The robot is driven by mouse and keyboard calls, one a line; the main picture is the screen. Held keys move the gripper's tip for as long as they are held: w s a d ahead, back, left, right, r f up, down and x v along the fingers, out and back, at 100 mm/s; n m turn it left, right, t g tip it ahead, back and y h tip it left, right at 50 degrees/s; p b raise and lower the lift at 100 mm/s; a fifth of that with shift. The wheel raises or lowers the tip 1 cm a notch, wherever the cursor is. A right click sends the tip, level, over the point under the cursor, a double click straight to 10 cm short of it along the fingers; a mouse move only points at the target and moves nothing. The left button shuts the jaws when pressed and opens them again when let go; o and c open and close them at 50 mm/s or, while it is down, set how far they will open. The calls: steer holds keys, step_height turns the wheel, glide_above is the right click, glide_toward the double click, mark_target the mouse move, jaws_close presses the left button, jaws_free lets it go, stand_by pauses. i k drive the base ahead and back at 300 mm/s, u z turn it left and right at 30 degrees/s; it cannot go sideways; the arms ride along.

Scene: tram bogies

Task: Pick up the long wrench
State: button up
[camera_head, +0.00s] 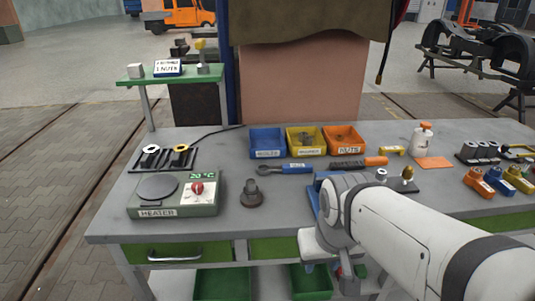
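A wrench with a grey open head and a blue handle (296,168) lies flat on the grey workbench (230,232), in front of the blue and yellow bins. It is the only wrench I can clearly make out; a label shows on its handle. My white arm reaches in from the lower right, and its wrist is over the bench's front edge, to the right of and nearer than the wrench. My gripper (347,279) seems to hang below the wrist, apart from the wrench. Its fingers are too small and hidden to read.
A heater (174,195) and a dark round-based part (251,194) stand left of my arm. Blue (267,142), yellow (305,141) and orange (344,140) bins stand behind the wrench. An orange-handled brush (358,163) lies to its right. Bare bench lies before the wrench.

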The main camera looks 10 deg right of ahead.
mark_target(302, 168)
steer(key=z, duration=0.2)
steer(key=i, duration=0.85)
steer(key=u, duration=0.15)
